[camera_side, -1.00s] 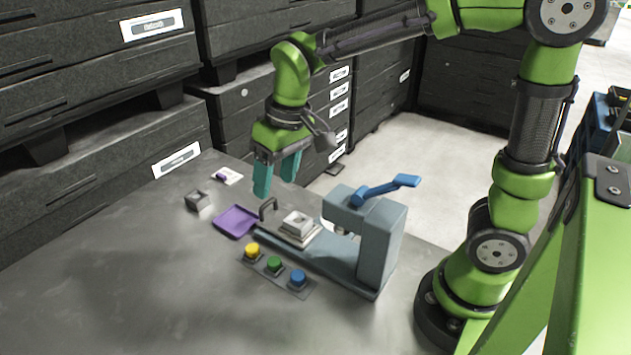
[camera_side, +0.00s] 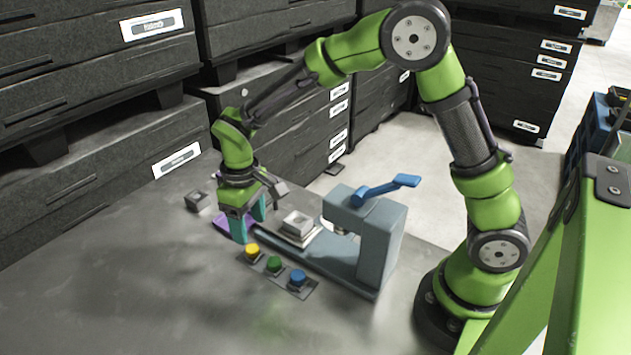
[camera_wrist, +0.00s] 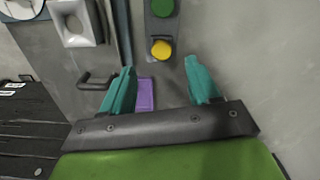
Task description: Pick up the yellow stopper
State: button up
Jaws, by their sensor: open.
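The yellow stopper (camera_side: 252,249) sits at the left end of a dark strip on the grey table, beside a green stopper (camera_side: 274,264) and a blue stopper (camera_side: 298,277). My gripper (camera_side: 250,228) is open and empty, just behind and left of the yellow stopper, over the purple tray. In the wrist view, the yellow stopper (camera_wrist: 161,50) shows beyond the fingertips, between their lines. My gripper's teal fingers (camera_wrist: 160,72) stand wide apart there. The green stopper (camera_wrist: 163,8) is farther up the strip.
A grey-blue press (camera_side: 368,240) with a blue lever (camera_side: 385,190) stands right of my gripper, with a square block (camera_side: 297,222) on its base. A purple tray (camera_side: 222,224) lies partly under my gripper. A small grey block (camera_side: 198,201) is at the left. The front-left table is clear.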

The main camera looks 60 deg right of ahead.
aim_at(252, 248)
jog(key=shift+a+f, duration=0.1)
jog(key=shift+f, duration=3.05)
jog(key=shift+c, duration=0.4)
jog(key=c, duration=1)
jog(key=shift+r, duration=0.1)
